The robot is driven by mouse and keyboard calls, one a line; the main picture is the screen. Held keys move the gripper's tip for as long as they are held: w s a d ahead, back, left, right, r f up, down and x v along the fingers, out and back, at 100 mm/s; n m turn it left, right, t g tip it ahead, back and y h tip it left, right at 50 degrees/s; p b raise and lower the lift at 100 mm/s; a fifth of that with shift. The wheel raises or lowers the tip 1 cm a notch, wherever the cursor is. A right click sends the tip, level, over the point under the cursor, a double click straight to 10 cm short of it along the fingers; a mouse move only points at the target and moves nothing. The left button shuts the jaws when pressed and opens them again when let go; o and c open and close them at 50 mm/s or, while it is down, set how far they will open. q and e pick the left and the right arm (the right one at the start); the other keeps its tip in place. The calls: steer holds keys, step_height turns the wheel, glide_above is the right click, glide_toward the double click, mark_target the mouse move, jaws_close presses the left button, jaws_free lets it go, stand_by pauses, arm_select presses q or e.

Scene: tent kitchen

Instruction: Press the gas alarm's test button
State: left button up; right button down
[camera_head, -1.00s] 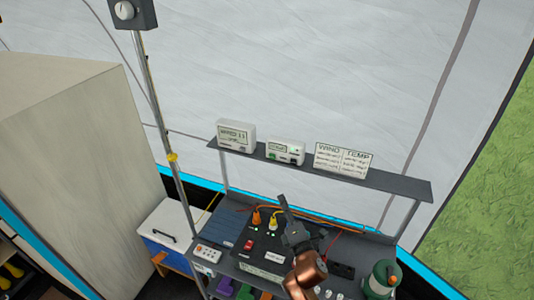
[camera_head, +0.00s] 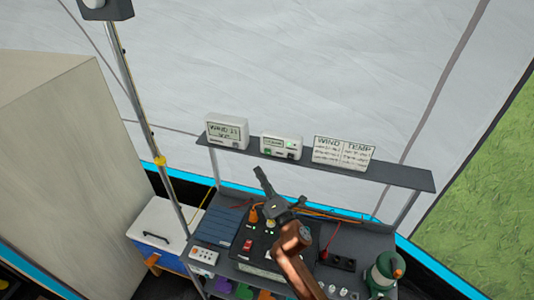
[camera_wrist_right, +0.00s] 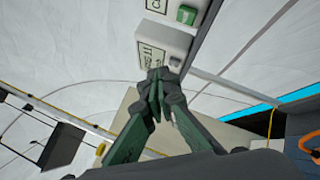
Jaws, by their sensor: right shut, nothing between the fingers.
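A small white box with a display and green spots (camera_head: 281,146), which looks like the gas alarm, stands on the grey shelf (camera_head: 385,177) between a white wind display (camera_head: 227,131) and a wind/temp card (camera_head: 343,152). In the right wrist view its green button (camera_wrist_right: 187,15) shows at the top edge, on a box partly cut off. My right gripper (camera_head: 262,178) is shut and empty. In the head view its tips appear just below the shelf edge, under the alarm. In the wrist view the fingertips (camera_wrist_right: 159,76) overlap the wind display's edge (camera_wrist_right: 165,44); contact cannot be told.
Below the shelf is a bench with a black power panel (camera_head: 248,246), plugs and cables. A green lantern or bottle (camera_head: 384,272) stands at the right. A metal pole (camera_head: 140,110) rises at the left, near a blue and white cooler (camera_head: 158,232).

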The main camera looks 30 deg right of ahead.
mark_target(268, 152)
arm_select(q)
steer(key=shift+w+f, duration=0.2)
steer(key=shift+w, duration=0.75)
arm_select(e)
steer(key=w+d, duration=0.4)
steer(key=d, duration=0.1)
steer(key=shift+w+d, duration=0.15)
steer(key=shift+w, duration=0.05)
arm_select(q)
steer(key=shift+s, duration=0.2)
steer(key=shift+s, duration=0.2)
arm_select(e)
steer(key=shift+w+d, duration=0.1)
steer(key=shift+w+d, duration=0.2)
